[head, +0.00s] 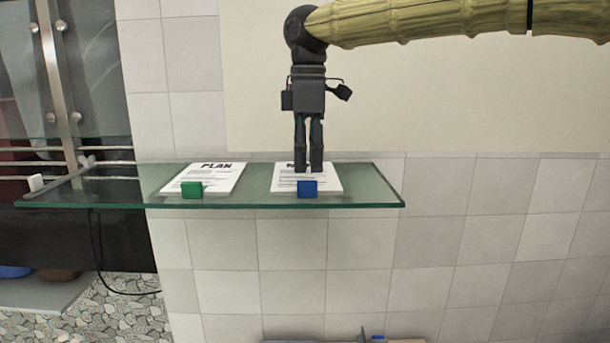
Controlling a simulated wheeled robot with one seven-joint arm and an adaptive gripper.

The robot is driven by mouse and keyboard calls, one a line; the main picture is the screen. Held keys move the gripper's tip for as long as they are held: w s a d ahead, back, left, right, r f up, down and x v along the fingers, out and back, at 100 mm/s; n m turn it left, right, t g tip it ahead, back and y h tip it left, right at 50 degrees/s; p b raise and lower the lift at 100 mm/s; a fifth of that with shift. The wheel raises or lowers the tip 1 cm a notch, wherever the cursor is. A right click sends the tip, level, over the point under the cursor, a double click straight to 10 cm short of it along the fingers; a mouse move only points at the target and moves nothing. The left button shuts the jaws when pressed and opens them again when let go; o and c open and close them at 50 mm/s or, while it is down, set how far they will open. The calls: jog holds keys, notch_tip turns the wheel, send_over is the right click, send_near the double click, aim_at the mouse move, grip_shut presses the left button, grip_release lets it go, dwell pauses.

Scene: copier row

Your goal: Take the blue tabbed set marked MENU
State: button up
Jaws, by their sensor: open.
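A white paper set with a blue tab (307,188) lies on the glass shelf (375,196), its tab at the near edge. The heading on the blue-tabbed set (326,182) is mostly hidden behind my gripper (308,170), so I cannot read it. My gripper points down over this set, with its fingertips just behind the tab. It is open and holds nothing. I cannot tell whether the fingertips touch the paper. To its left lies a second white set marked PLAN (220,178) with a green tab (192,189).
The shelf is clear between the two sets and at its right end. A tiled wall (450,240) stands behind and below. Metal posts (58,85) rise at the left.

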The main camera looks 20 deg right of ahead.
aim_at(308, 181)
jog(key=shift+s+f+p, duration=0.2)
jog(key=shift+p, duration=0.15)
notch_tip(308, 181, down, 4)
jog(key=shift+w+a+r+p, duration=0.1)
jog(key=shift+r+p, duration=0.05)
jog(key=shift+p, duration=0.95)
jog(key=shift+f, duration=0.35)
grip_shut()
